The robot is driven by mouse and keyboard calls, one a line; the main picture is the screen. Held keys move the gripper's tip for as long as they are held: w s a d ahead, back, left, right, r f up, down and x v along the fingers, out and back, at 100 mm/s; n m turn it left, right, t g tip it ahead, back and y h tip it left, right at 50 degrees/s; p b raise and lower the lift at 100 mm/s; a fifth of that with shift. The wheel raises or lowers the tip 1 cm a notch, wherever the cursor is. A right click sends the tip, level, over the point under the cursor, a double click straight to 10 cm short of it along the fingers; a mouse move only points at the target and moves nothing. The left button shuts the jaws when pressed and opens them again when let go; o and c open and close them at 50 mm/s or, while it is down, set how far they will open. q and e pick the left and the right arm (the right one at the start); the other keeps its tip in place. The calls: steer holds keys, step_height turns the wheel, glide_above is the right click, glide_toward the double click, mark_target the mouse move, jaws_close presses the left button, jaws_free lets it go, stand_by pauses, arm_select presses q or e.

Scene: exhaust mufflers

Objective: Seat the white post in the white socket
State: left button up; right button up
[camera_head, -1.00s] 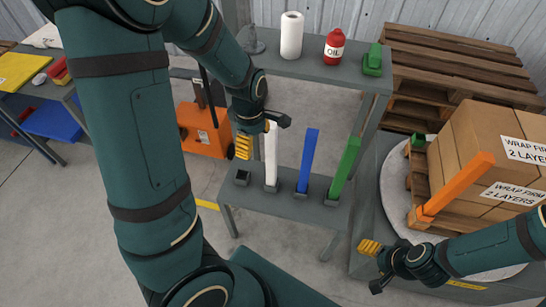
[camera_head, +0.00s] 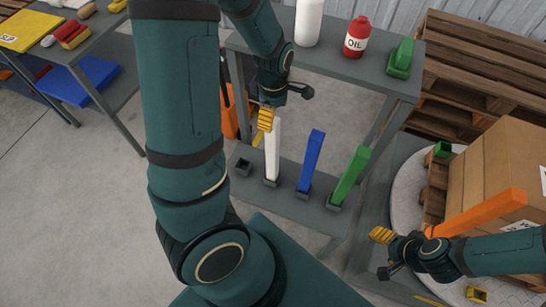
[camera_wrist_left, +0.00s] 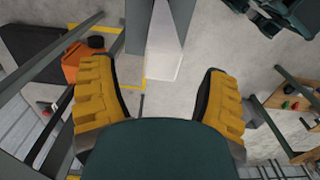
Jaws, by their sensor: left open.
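The white post (camera_head: 273,150) stands nearly upright, its foot at a small grey socket (camera_head: 270,182) on the lower shelf. How deep it sits is too small to tell. My left gripper (camera_head: 265,122) is open beside the post's upper part. In the left wrist view, a pale post-like bar (camera_wrist_left: 165,50) shows between the spread yellow fingers (camera_wrist_left: 160,108), farther out than their tips; no grip on it shows. My right gripper (camera_head: 381,237) is at lower right, near the turntable, touching nothing that I can make out; its jaw state is unclear.
A blue post (camera_head: 311,160) and a green post (camera_head: 350,176) stand close to the right. An empty dark socket (camera_head: 243,167) is to the left. The upper shelf (camera_head: 330,62) holds a red oil bottle (camera_head: 357,37). An orange post (camera_head: 480,213) slants by the boxes (camera_head: 510,165).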

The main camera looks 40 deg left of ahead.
arm_select(q)
step_height(320, 180, down, 2)
step_height(320, 180, down, 5)
steer(key=shift+s+b, duration=0.15)
steer(key=shift+b, duration=0.95)
jaws_close()
